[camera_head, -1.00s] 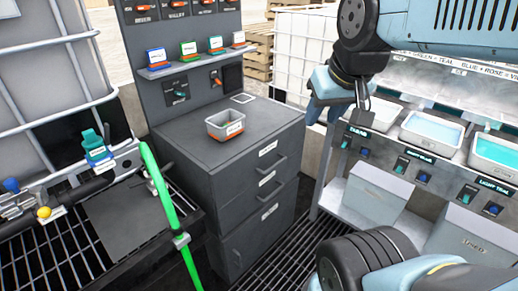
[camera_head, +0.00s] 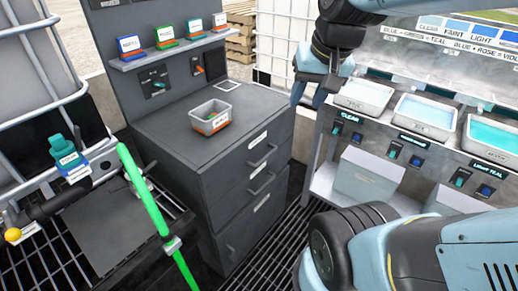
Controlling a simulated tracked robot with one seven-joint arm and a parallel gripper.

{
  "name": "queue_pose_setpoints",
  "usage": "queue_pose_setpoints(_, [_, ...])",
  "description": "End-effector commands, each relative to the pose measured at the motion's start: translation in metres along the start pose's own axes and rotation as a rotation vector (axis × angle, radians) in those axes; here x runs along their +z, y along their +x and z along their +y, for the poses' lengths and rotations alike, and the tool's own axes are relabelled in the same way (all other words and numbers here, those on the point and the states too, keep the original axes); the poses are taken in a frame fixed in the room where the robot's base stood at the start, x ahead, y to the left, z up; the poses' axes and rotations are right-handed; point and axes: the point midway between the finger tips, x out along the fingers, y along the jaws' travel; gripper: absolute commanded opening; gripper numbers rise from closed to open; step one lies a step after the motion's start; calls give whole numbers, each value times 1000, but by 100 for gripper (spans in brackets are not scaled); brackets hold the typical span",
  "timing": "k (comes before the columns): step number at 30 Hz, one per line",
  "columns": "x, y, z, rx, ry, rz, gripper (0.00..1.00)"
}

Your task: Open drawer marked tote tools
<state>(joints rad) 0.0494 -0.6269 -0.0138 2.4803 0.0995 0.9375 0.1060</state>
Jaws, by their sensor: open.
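A dark grey drawer cabinet (camera_head: 222,172) stands in the middle, with its drawers shut. The top drawer (camera_head: 243,155) and the drawer below it (camera_head: 246,185) have bar handles and white labels. A larger lower front (camera_head: 240,228) also has a label. The label print is too small to read, so I cannot tell which is tote tools. My gripper (camera_head: 308,98) is open and empty, up and to the right of the cabinet. It is apart from the handles and partly overlaps the shelf unit behind.
A grey bin (camera_head: 212,115) with small coloured things sits on the cabinet top. A green hose (camera_head: 145,190) rises in front, left of the cabinet. A rack with trays (camera_head: 425,115) stands at right. Grating floor (camera_head: 262,245) lies before the cabinet.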

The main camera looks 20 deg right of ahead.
Motion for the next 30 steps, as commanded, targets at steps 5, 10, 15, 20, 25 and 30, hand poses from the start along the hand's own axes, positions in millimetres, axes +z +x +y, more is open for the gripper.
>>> queue_pose_setpoints(5, [-11, 34, -3, -40, 268, -168, 40])
queue_pose_setpoints(10, [-20, 64, -6, -67, 531, -321, 40])
queue_pose_setpoints(15, [-31, 94, -6, -83, 799, -473, 40])
queue_pose_setpoints(20, [-41, 123, -4, -87, 1053, -618, 40])
queue_pose_setpoints(25, [-53, 155, 1, -83, 1324, -774, 40])
queue_pose_setpoints(30, [-65, 188, 9, -69, 1593, -933, 40])
